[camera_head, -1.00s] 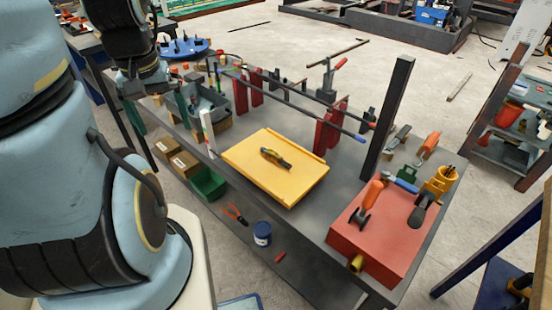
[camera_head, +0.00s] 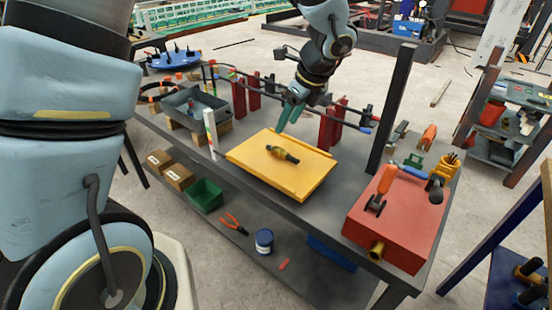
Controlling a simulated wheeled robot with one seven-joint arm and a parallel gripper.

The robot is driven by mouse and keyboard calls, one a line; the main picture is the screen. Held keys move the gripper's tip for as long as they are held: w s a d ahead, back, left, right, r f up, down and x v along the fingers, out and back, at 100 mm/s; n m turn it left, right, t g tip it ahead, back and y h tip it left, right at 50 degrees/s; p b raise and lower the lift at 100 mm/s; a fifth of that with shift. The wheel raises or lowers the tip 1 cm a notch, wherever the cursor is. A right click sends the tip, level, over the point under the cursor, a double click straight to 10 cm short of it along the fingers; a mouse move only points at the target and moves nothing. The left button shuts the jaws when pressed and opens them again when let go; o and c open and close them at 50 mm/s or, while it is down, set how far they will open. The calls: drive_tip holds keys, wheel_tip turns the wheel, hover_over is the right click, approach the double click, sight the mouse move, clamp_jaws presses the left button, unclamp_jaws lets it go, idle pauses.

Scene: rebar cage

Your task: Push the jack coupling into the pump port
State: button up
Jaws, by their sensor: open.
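The jack coupling (camera_head: 282,154), a small dark and brass-coloured piece, lies on its side on the yellow tray (camera_head: 258,177) in the middle of the bench. The pump is a red box (camera_head: 402,222) at the bench's right front, with an orange-handled lever on top. Its port (camera_head: 376,250), a short brass-coloured cylinder, sticks out of the front face. My gripper (camera_head: 286,122), with green fingers, is open and empty. It points down above the tray's back edge, above and behind the coupling in the picture. The coupling is in full view.
Red posts (camera_head: 327,124) carrying dark bars stand behind the tray, close to my gripper. A tall dark post (camera_head: 390,110) rises between tray and pump. A grey bin (camera_head: 196,108) and a white upright (camera_head: 211,133) stand left of the tray. A yellow cup (camera_head: 445,168) holds tools behind the pump.

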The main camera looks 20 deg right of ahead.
hover_over(273, 148)
drive_tip(key=s+d, duration=0.2)
wheel_tip(273, 148, down, 4)
drive_tip(key=shift+w+f+p, duration=0.15)
drive_tip(key=shift+f+p, duration=0.05)
drive_tip(key=shift+p, duration=0.1)
drive_tip(key=shift+a+p+x, duration=0.2)
drive_tip(key=shift+p+x, duration=0.6)
drive_tip(key=shift+x, duration=2.05)
drive_tip(key=shift+r, duration=0.1)
clamp_jaws()
